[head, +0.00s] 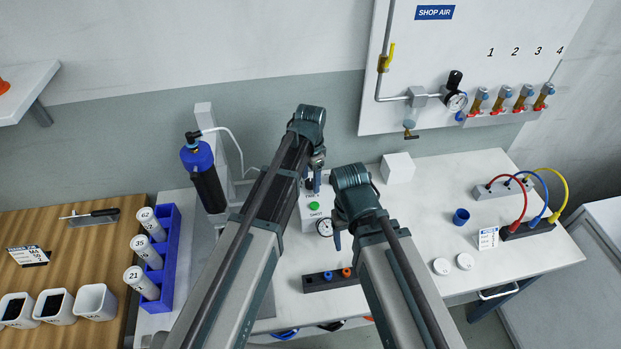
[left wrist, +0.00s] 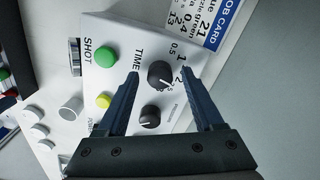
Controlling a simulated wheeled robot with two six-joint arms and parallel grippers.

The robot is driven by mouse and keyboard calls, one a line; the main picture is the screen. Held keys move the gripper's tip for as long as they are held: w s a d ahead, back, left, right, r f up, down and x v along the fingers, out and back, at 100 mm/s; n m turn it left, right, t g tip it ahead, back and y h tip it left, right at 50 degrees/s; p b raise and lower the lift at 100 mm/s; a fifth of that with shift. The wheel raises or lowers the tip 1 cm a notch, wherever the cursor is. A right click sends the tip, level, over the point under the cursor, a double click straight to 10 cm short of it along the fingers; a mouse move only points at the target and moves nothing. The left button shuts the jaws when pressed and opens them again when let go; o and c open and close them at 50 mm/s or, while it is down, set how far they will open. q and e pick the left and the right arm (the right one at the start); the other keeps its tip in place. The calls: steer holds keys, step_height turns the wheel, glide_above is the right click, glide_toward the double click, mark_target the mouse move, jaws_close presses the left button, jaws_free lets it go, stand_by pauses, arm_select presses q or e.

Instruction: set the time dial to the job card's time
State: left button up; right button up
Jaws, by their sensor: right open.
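The time dial (left wrist: 160,74) is a black knob on a white control box (left wrist: 105,28), under the word TIME. Its scale shows 0.5, 1, 2 and 5; its pale pointer faces the 2–5 side. My left gripper (left wrist: 160,72) is open, with a finger on each side of the dial and a gap around it. In the head view my left gripper (head: 318,182) is over the control box (head: 308,222), hiding the dial. My right gripper (head: 337,240) is open near the pressure gauge.
A second black knob (left wrist: 149,117) and a green SHOT button (left wrist: 105,57) are close to the dial. A blue rack (head: 172,225) with numbered tubes stands left. A dark block (head: 318,283) with coloured fittings lies in front.

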mark_target(310, 181)
arm_select(q)
steer(key=shift+r, duration=0.1)
step_height(310, 181, up, 14)
steer(key=p, duration=1.3)
steer(key=shift+f+p, duration=0.2)
steer(key=shift+p, duration=0.2)
steer(key=s+n+y, duration=0.1)
steer(key=s+n, duration=0.6)
steer(key=s, duration=1.2)
steer(key=shift+s, duration=0.2)
steer(key=shift+r, duration=0.1)
